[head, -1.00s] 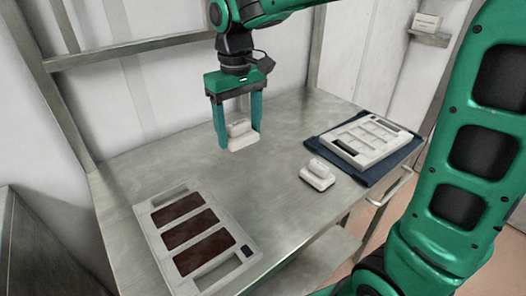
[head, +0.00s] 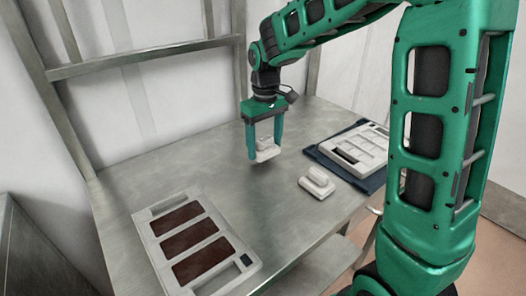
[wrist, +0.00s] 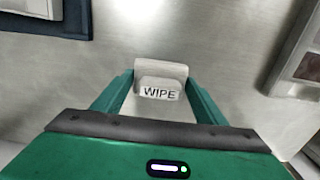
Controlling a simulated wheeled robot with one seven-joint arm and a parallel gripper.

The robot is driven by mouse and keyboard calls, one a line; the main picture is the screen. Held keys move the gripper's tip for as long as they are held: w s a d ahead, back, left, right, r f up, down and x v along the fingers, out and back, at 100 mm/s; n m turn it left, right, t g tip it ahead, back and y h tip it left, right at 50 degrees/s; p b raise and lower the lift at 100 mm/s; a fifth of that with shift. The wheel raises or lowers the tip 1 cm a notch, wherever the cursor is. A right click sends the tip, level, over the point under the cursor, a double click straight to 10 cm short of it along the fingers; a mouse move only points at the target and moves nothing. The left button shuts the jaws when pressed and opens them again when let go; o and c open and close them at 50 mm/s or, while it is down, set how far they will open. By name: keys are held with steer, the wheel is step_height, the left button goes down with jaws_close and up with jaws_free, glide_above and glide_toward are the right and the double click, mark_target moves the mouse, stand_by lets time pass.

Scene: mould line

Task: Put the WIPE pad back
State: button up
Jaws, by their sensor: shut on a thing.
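The white WIPE pad (wrist: 160,88) is between the fingers of my gripper (head: 265,155), which is shut on it. The word WIPE shows on its face in the wrist view. In the head view the WIPE pad (head: 267,151) hangs a little above the steel table, toward its back. A second white pad (head: 317,183) with a raised grip stands on the table, to the right of and nearer than my gripper. Its lettering cannot be read.
A pale frame with three dark brown panels (head: 224,231) lies at the table's front left. A white compartmented tray (head: 374,158) lies on a dark blue mat (head: 376,181) at the right. A shelf frame (head: 140,52) stands behind.

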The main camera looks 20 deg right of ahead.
mark_target(265, 139)
steer(key=shift+f, duration=1.25)
steer(key=o, duration=1)
steer(key=shift+c, duration=0.2)
step_height(265, 139, up, 12)
steer(key=shift+r, duration=0.1)
steer(key=s+d+f+m, duration=0.3)
steer(key=s+d, duration=0.2)
steer(key=s, duration=0.5)
steer(key=s+d+f+m, duration=0.2)
steer(key=s+d, duration=0.4)
steer(key=s, duration=0.5)
steer(key=s+d+f+m, duration=0.3)
steer(key=s+d+m, duration=0.2)
steer(key=s, duration=0.5)
steer(key=shift+s+d+f, duration=0.2)
steer(key=shift+d+f, duration=0.15)
steer(key=shift+d, duration=0.15)
